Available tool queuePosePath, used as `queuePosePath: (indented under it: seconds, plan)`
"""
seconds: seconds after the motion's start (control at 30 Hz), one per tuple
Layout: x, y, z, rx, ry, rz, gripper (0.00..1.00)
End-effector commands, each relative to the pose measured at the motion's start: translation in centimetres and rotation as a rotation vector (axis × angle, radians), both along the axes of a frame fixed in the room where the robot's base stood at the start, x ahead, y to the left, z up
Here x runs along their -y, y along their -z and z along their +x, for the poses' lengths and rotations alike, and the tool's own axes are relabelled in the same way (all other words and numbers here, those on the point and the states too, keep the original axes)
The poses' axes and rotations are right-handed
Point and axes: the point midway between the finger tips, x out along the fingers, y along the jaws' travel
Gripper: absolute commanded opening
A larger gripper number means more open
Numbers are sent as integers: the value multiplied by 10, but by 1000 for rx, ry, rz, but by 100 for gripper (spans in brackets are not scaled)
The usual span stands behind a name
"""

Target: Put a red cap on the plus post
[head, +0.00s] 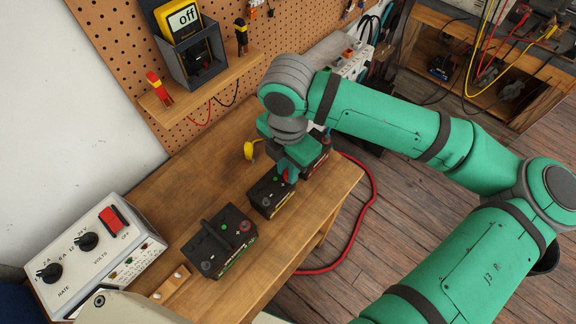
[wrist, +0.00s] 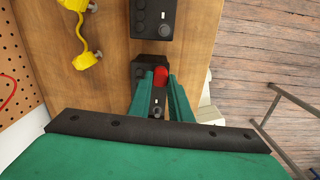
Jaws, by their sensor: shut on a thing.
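My gripper (wrist: 160,90) is shut on a small red cap (wrist: 160,75), which shows between the green fingertips in the wrist view. It is over the middle black battery (head: 268,197), which also shows below the fingers in the wrist view (wrist: 138,73). The cap is at or just above this battery's top. I cannot tell whether it touches a post, since the fingers hide that spot. In the head view my gripper (head: 287,174) hides part of the battery. A nearer battery (head: 212,252) has a red-marked post (head: 242,226).
Another black battery (head: 318,155) stands at the far end of the wooden bench (head: 180,225). A yellow curved piece (head: 249,149) lies near the back. A charger box (head: 95,258) is at the near left. A shelf (head: 205,88) holds a meter (head: 184,20).

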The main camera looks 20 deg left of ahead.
Motion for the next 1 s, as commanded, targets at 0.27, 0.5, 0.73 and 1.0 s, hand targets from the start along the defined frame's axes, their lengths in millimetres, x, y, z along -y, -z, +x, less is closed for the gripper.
queuePosePath:
  seconds: [0.27,0.5,0.73,1.0]
  plan:
    - [0,5,0,-1,0,-1,7]
    - [0,9,0,0,0,-1,7]
    - [0,12,0,0,0,-1,7]
    - [0,12,0,0,0,-1,30]
